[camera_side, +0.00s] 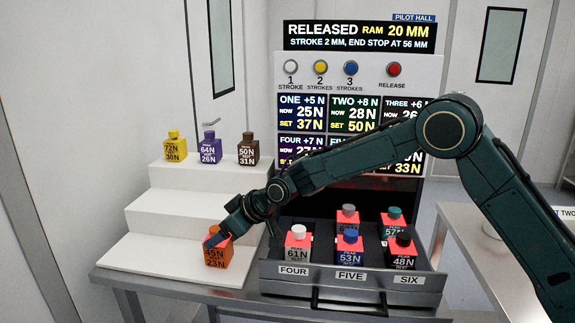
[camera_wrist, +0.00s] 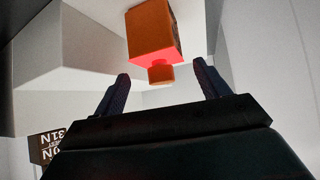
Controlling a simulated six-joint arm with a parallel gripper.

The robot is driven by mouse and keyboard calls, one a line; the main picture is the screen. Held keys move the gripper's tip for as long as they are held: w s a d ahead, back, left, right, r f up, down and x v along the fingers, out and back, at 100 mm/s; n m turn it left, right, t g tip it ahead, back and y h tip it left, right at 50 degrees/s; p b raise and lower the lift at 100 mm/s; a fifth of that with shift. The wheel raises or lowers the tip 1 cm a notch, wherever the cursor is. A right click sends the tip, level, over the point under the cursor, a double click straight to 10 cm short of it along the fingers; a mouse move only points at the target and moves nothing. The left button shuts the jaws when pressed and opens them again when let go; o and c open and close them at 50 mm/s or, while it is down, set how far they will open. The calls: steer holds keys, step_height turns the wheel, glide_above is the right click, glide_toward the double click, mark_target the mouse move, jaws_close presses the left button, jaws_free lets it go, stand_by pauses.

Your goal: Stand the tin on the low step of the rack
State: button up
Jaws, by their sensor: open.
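The orange tin (camera_side: 217,256) stands upright on the white low step (camera_side: 140,257) of the rack, near its right end. It reads 45 N and 23 N. My gripper (camera_side: 214,239) is at the tin's upper part in the side view and partly hides its cap. In the wrist view, the open fingers (camera_wrist: 161,70) are spread wide, with the tin's orange cap (camera_wrist: 160,73) seen between their tips. The tin's body (camera_wrist: 151,32) shows beyond the tips, with clear gaps on both sides of the cap.
Yellow (camera_side: 174,148), purple (camera_side: 210,150) and brown (camera_side: 248,150) tins stand on the top step. The middle step (camera_side: 180,207) is empty. An open drawer (camera_side: 350,283) to the right holds several tins. The press panel (camera_side: 357,68) reads RELEASED.

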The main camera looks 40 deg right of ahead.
steer(key=v, duration=1.1)
steer(key=shift+r, duration=0.1)
stand_by(0.5)
steer(key=s+d+r+m+h, duration=0.1)
steer(key=s+d+r, duration=0.2)
steer(key=s, duration=0.2)
steer(key=s+d+r+m+g+h, duration=0.1)
steer(key=s+d+r, duration=0.1)
steer(key=s+d, duration=0.3)
steer(key=s+d+r+m+h, duration=0.1)
steer(key=s+d+r, duration=0.15)
steer(key=s, duration=0.35)
steer(key=s+d+f+m+g+h, duration=0.1)
steer(key=s+d, duration=0.2)
steer(key=s, duration=0.8)
steer(key=s+d+f+m, duration=0.1)
steer(key=s+d, duration=0.3)
steer(key=s, duration=0.7)
steer(key=shift+s+d+m+g+h, duration=0.25)
steer(key=shift+s+m+g+h, duration=0.15)
steer(key=shift+m, duration=0.3)
steer(key=shift+f, duration=0.1)
